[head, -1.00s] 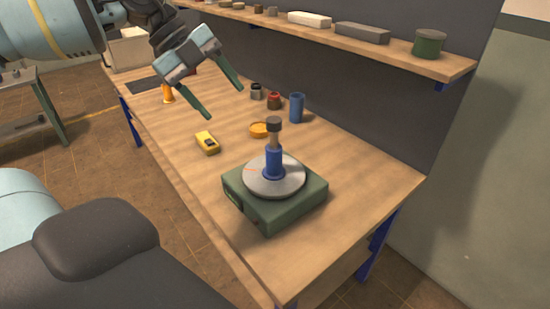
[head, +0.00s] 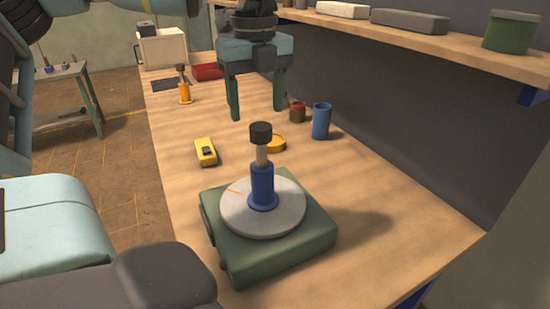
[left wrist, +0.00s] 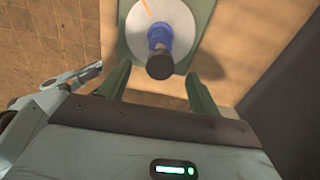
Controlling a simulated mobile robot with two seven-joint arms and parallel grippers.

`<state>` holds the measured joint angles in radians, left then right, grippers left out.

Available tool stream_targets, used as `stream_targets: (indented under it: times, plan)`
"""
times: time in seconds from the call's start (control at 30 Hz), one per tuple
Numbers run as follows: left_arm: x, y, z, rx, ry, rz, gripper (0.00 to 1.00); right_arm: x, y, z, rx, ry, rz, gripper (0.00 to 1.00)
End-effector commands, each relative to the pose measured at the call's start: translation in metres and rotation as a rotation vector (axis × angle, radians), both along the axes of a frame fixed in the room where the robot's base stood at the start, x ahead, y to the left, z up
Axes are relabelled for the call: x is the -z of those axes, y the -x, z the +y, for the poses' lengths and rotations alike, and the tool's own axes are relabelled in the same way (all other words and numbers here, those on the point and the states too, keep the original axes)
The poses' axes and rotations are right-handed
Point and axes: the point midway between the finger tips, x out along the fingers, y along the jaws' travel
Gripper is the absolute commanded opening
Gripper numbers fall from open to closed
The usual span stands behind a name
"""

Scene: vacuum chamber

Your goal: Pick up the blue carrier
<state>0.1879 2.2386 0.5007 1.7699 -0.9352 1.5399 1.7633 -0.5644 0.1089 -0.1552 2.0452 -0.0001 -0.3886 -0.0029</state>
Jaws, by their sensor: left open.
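The blue carrier (head: 262,186) stands upright on a pale grey round plate (head: 289,219) on top of a green box (head: 275,262). It has a blue base, a tan stem and a black cap. My left gripper (head: 256,112) is open and empty, fingers pointing down, beyond the carrier and at about its cap's height in the head view. In the left wrist view the carrier's black cap (left wrist: 160,65) appears between the two green fingers (left wrist: 157,73), with no contact visible. My right gripper is not in view.
A yellow device (head: 206,152), an orange dish (head: 276,143), a blue cup (head: 321,121) and a red-brown jar (head: 297,112) are on the bench beyond the box. An orange carrier (head: 184,88) stands farther back. A shelf (head: 455,50) runs along the wall at right.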

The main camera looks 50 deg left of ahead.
Motion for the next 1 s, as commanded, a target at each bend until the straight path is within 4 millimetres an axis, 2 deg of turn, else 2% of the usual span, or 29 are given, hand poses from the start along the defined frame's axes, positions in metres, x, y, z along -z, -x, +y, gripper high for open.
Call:
stream_targets:
  times: [0.17,0.4,0.63,1.0]
  plan:
    - [0.001,0.0,0.0,0.001,0.001,-0.001,0.63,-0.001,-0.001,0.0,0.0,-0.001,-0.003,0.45]
    - [0.023,0.0,-0.001,0.002,0.002,0.002,0.63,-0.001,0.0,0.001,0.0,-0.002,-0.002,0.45]
    - [0.031,0.0,-0.002,0.001,0.002,0.002,0.63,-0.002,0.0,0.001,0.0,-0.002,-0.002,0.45]
    - [0.075,-0.003,-0.007,0.0,0.002,0.001,0.63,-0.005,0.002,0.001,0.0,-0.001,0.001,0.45]
